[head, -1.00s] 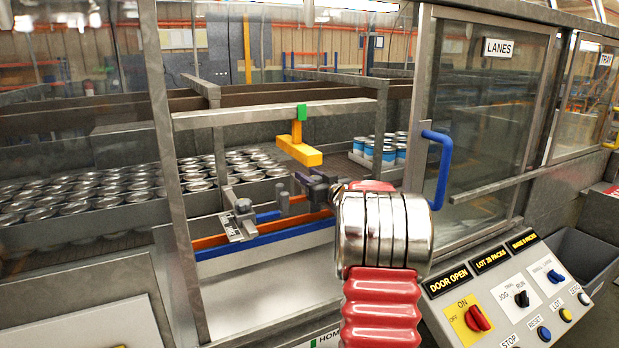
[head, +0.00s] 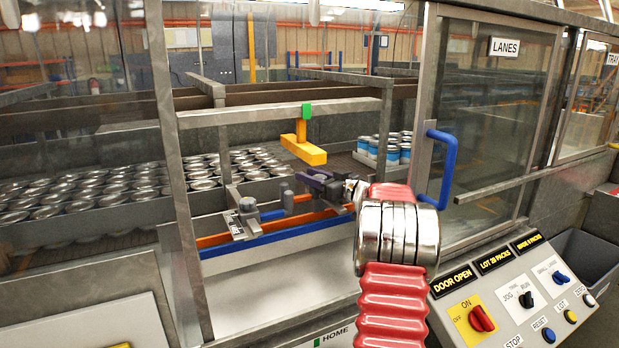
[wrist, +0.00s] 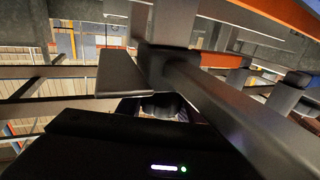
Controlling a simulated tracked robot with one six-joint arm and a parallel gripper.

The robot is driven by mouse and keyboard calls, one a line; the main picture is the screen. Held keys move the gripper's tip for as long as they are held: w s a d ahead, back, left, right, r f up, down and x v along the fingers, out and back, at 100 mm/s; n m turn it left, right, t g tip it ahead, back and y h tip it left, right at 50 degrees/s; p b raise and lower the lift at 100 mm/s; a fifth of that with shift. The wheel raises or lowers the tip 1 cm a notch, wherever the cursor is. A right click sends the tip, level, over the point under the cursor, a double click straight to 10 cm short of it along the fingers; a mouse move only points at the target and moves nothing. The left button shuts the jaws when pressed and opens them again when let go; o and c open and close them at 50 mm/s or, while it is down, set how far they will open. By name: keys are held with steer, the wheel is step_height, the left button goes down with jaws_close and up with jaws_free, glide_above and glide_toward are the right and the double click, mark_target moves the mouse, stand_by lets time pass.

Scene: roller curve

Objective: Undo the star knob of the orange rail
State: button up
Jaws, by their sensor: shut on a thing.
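The orange rail (head: 212,240) runs along the front of the can lanes, above a blue rail (head: 265,240). Dark bracket hardware (head: 287,198) stands along it. My gripper (head: 310,180) is at the right-hand bracket, shut on a dark knob that my jaws mostly hide. In the wrist view the dark knob (wrist: 165,105) shows partly beside a dark post and a long grey bar (wrist: 225,105). Its star shape cannot be made out. The orange rail crosses the upper right of the wrist view (wrist: 280,15). A second grey knob (head: 247,205) stands at the left bracket.
A yellow bar with a green block (head: 303,150) hangs just above my gripper. The blue-handled door (head: 445,165) is close on the right. A frame post (head: 172,170) stands left. Cans (head: 80,185) fill the lanes behind; the white ledge (head: 265,285) in front is clear.

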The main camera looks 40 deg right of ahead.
steer(key=shift+w+f, duration=0.1)
steer(key=shift+f, duration=0.05)
steer(key=o, duration=1.1)
steer(key=shift+c, duration=0.2)
step_height(320, 180, up, 10)
